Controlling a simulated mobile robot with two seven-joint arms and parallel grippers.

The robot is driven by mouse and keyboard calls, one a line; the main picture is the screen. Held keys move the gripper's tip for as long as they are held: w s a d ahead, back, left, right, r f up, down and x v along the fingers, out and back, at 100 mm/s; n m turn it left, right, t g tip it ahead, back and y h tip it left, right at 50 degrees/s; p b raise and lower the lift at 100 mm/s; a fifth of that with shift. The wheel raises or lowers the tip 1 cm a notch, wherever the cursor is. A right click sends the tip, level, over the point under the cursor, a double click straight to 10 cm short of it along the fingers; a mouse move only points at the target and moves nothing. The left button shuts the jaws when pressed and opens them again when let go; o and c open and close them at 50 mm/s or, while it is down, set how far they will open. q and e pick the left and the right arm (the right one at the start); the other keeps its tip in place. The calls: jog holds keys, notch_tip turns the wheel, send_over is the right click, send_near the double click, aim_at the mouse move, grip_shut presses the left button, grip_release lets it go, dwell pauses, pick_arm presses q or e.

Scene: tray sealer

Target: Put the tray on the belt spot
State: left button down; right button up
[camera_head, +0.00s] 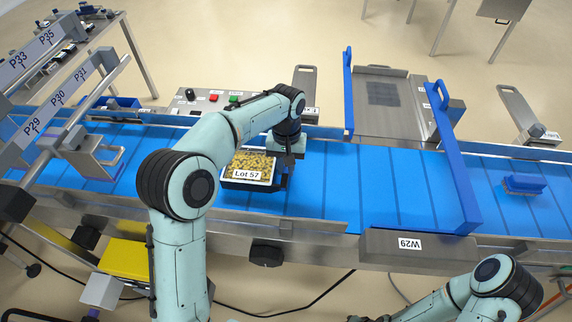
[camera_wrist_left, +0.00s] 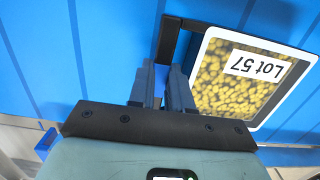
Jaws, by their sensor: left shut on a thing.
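No marked belt spot stands out. My right arm enters at the bottom right, its gripper out of frame.
A blue guide arch (camera_head: 455,165) stands over the belt to the right, by a metal plate (camera_head: 385,95). A blue block (camera_head: 524,184) sits on the far-right belt. A button panel (camera_head: 215,100) is behind the belt. A rack with labelled rails (camera_head: 58,98) is at left.

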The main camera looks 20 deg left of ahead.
dwell(0.7)
pick_arm(q)
jog(key=c, duration=1)
grip_release()
jog(key=c, duration=0.3)
